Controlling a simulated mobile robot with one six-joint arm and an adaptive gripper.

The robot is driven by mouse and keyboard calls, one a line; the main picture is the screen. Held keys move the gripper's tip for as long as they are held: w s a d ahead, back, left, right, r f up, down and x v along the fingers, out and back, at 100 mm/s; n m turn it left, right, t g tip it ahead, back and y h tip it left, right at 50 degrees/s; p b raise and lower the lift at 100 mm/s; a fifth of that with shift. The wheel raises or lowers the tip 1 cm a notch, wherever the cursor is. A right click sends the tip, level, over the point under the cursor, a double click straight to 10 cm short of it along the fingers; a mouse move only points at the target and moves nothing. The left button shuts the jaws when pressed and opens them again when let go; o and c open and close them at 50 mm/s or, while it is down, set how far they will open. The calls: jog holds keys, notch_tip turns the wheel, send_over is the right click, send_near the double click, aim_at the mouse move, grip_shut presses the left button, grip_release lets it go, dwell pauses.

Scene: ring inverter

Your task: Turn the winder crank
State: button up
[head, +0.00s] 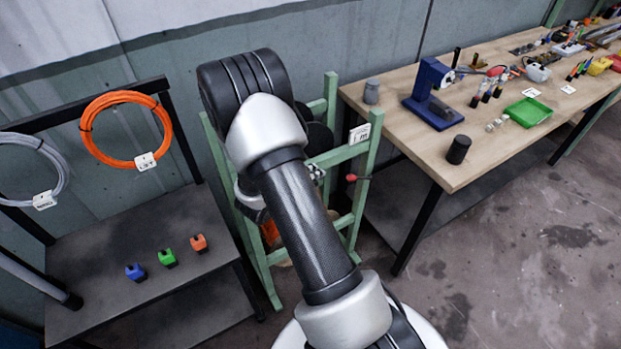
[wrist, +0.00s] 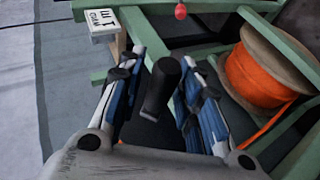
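The winder is a green frame (head: 369,190) beside the workbench, partly hidden behind my arm in the head view. In the wrist view, a black cylindrical handle (wrist: 158,92), which looks like the crank's grip, stands between the two fingers of my gripper (wrist: 163,68). The fingers are spread, one on each side of the handle, and gaps show between them and it. The rest of the crank is hard to make out. My gripper is mostly hidden by my own arm in the head view.
An orange cable spool (wrist: 255,75) sits in the frame to the right of my gripper. A red knob (wrist: 180,11) and a white sign (wrist: 103,20) are on the frame. A cable rack (head: 120,225) stands left, a workbench (head: 400,95) right. Floor at front right is clear.

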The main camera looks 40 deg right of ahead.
jog(key=shift+o, duration=0.6)
jog(key=shift+a, duration=0.1)
jog(key=shift+a+r, duration=0.15)
jog(key=shift+a, duration=0.2)
jog(key=v, duration=1.1)
jog(key=shift+s+r, duration=0.1)
